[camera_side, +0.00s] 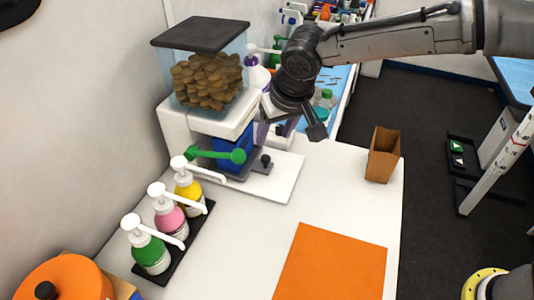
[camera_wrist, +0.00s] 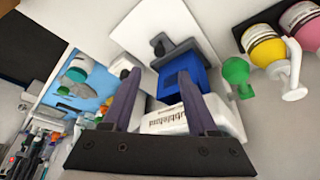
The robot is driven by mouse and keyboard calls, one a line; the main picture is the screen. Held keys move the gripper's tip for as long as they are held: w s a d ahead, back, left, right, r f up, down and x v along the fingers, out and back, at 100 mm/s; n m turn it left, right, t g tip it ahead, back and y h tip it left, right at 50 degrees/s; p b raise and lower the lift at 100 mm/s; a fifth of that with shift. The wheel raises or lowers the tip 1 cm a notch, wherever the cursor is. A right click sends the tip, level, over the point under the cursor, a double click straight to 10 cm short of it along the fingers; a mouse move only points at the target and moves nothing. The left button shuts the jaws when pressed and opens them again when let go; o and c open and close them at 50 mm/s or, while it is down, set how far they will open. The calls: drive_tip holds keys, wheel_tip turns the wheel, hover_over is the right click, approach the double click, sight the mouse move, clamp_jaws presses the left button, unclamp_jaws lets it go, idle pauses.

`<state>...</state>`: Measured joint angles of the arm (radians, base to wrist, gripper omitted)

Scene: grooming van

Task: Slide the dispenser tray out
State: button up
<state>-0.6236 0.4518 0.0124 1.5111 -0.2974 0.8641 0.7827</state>
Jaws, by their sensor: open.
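The dispenser (camera_side: 206,118) is white, with a clear hopper of brown biscuits under a black lid, a blue part (camera_side: 233,150) and a green lever (camera_side: 215,155). Its dark grey tray (camera_side: 236,170) sits low at the front on a white board, with a black knob (camera_side: 265,161) at its outer end. In the wrist view the tray (camera_wrist: 178,50) and knob (camera_wrist: 158,42) lie beyond my fingertips. My gripper (camera_side: 275,137) is open and empty, above and beside the dispenser's front. It also shows in the wrist view (camera_wrist: 159,78), apart from the knob.
Pump bottles in green, pink (camera_side: 172,216) and yellow stand in a black rack at the left. A brown open box (camera_side: 383,156) stands at the right, an orange mat (camera_side: 332,265) in front. Several bottles crowd the counter behind. The white tabletop between is clear.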

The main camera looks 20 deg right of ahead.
sight(266, 158)
drive_tip(key=x, duration=1)
drive_tip(key=shift+w+f, duration=0.2)
drive_tip(key=shift+f, duration=0.05)
clamp_jaws()
idle(1.0)
